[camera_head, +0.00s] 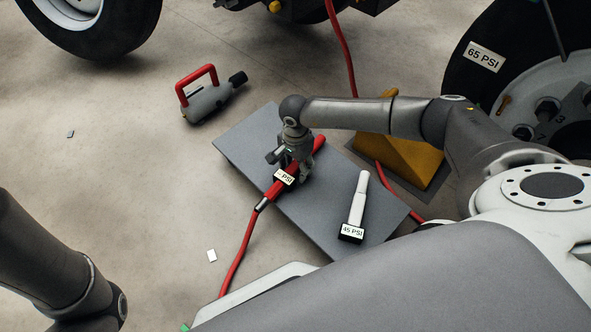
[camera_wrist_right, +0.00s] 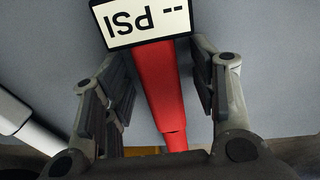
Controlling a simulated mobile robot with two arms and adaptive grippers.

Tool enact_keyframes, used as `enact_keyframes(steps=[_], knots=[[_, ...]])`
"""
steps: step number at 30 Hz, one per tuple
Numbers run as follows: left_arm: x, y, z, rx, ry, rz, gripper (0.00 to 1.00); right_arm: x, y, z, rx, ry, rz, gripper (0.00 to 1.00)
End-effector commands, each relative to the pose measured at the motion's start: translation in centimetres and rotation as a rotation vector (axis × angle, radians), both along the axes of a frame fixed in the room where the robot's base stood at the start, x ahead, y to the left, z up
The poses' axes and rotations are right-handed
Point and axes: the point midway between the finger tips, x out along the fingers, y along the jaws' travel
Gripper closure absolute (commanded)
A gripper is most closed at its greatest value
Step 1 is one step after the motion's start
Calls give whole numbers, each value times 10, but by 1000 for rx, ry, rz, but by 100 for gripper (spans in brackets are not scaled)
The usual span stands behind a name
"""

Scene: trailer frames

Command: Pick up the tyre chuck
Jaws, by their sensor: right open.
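The tyre chuck (camera_head: 274,190) is red, with a white "-- PSI" display and a red hose running off its near end. It lies on a grey board (camera_head: 325,215) on the floor. My right gripper (camera_head: 296,160) is above the chuck and hides part of it. In the right wrist view the chuck's red body (camera_wrist_right: 158,85) lies between the two open fingers of my right gripper (camera_wrist_right: 160,75), with gaps visible on both sides. My left arm shows at the lower left, but its gripper is out of view.
A white gauge marked "45 PSI" (camera_head: 358,200) lies on the board to the right. A yellow wedge (camera_head: 405,165) stands behind my right arm. A grey tool with a red handle (camera_head: 207,98) is on the floor. A tyre marked "65 PSI" (camera_head: 468,85) is at the upper right.

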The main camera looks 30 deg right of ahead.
Motion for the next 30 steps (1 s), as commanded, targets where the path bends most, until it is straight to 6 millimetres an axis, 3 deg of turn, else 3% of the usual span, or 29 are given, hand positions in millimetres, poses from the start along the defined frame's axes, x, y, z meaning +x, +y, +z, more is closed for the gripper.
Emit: enact_keyframes(steps=[7,19,30], knots=[[-1,0,1,0,-1,0,47,0,0,0,0,-1,0,49],[0,0,1,1,-1,0,47,0,0,0,0,-1,0,100],[-1,0,3,0,-3,0,47,1,0,4,1,-3,0,100]])
